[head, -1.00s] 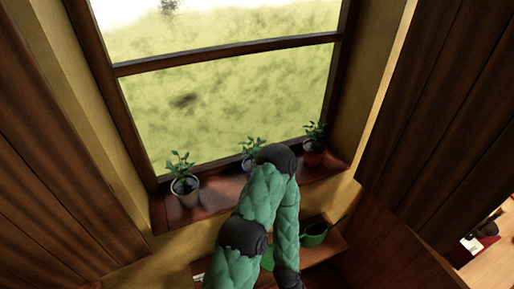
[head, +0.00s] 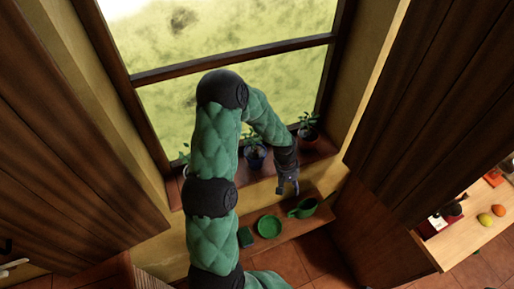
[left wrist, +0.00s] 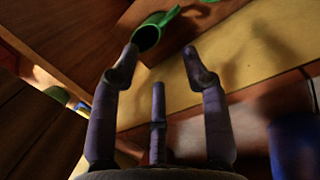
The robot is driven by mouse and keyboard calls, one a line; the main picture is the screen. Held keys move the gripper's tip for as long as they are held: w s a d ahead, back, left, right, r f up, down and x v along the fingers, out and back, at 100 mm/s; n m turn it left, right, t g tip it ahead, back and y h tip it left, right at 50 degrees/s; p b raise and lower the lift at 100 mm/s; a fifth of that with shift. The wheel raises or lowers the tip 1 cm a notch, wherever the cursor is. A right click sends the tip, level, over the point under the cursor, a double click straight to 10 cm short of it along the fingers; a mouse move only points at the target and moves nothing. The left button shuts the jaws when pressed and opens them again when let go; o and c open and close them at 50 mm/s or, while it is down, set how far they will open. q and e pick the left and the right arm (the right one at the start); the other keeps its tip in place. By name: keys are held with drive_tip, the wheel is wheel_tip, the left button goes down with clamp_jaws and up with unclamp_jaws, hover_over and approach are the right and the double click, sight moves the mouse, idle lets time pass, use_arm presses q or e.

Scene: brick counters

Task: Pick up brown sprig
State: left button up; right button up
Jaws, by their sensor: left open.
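I cannot make out a brown sprig in either view. Potted plants stand on the windowsill: one at the right (head: 308,131), a middle one in a blue pot (head: 256,158), and one at the left mostly behind my arm. My left gripper (head: 288,188) is open and empty, pointing down just in front of the sill, right of the blue pot and above the lower shelf. In the left wrist view its spread fingers (left wrist: 160,62) have nothing between them. My right gripper is not in view.
The lower wooden shelf holds a green cup (head: 304,208), a green plate (head: 268,227) and a small green block (head: 245,237). The cup also shows in the left wrist view (left wrist: 147,38). Dark wooden cabinets flank the window. A counter (head: 460,249) with fruit is at right.

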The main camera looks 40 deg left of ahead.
sight(257, 147)
use_arm(q)
drive_tip(key=a+r+n+y, duration=0.1)
drive_tip(key=a+r+n, duration=0.1)
drive_tip(key=a+r, duration=0.3)
drive_tip(key=a+r+n+y, duration=0.1)
drive_tip(key=a+r+n, duration=0.1)
drive_tip(key=a+r, duration=0.4)
drive_tip(key=s+a+r+n, duration=0.1)
drive_tip(key=a+r+n, duration=0.1)
drive_tip(key=a+r, duration=0.3)
drive_tip(key=shift+a+r+n+g+y, duration=0.1)
drive_tip(key=shift+r+n+g+y, duration=0.1)
drive_tip(key=shift+r, duration=0.8)
drive_tip(key=shift+a+r+n+g+y, duration=0.1)
drive_tip(key=shift+r+y, duration=0.1)
drive_tip(key=shift+r, duration=0.8)
drive_tip(key=shift+f, duration=0.2)
wheel_tip(257, 147, down, 5)
drive_tip(key=shift+a+r, duration=0.1)
drive_tip(key=shift+s+f+p, duration=0.15)
drive_tip(key=shift+f+p, duration=0.15)
drive_tip(key=shift+f, duration=1.05)
drive_tip(key=shift+s+f+p, duration=0.1)
drive_tip(key=shift+f+p, duration=0.2)
drive_tip(key=shift+f, duration=1)
drive_tip(key=shift+c, duration=0.3)
drive_tip(key=c, duration=0.8)
